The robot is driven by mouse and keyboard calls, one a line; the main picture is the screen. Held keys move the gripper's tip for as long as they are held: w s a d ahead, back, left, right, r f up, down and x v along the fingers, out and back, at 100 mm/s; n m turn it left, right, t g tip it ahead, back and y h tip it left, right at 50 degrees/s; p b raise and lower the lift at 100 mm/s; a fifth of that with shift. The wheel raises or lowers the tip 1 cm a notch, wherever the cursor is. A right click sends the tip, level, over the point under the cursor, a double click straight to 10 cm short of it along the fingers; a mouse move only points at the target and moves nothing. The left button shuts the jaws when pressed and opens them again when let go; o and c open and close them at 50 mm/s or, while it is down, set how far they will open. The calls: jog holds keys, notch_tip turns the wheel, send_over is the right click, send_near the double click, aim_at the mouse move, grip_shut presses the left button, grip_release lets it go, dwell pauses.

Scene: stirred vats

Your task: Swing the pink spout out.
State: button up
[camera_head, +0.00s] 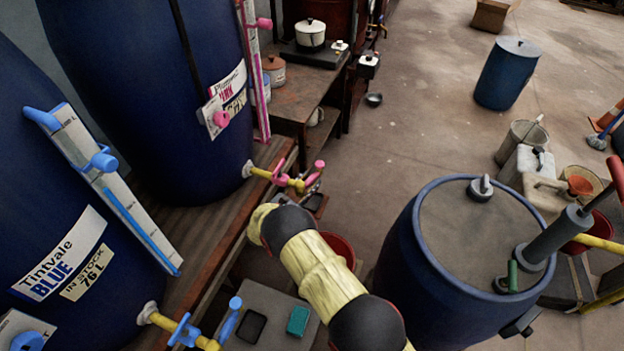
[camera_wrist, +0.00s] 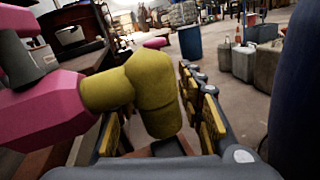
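The pink tap (camera_head: 292,180) sticks out on a yellow pipe from the low front of the upper blue vat (camera_head: 205,150). In the wrist view its pink body (camera_wrist: 45,112) fills the left side, and a yellow spout piece (camera_wrist: 152,92) bends downward from it. My gripper (camera_wrist: 160,125) is open, with one finger on each side of this yellow piece. A narrow gap shows by the right finger; contact on the left cannot be told. In the head view my arm hides the gripper.
The blue-handled tap (camera_head: 190,332) of the Tintvale Blue vat (camera_head: 75,240) stands nearer, at the lower left. A lidded blue drum (camera_head: 410,270) stands right of my arm. Open floor (camera_head: 430,110) lies beyond. A wooden bench (camera_head: 300,100) stands behind the tap.

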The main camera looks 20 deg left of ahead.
jog(key=v, duration=0.9)
jog(key=shift+s, duration=0.2)
jog(key=shift+c, duration=0.2)
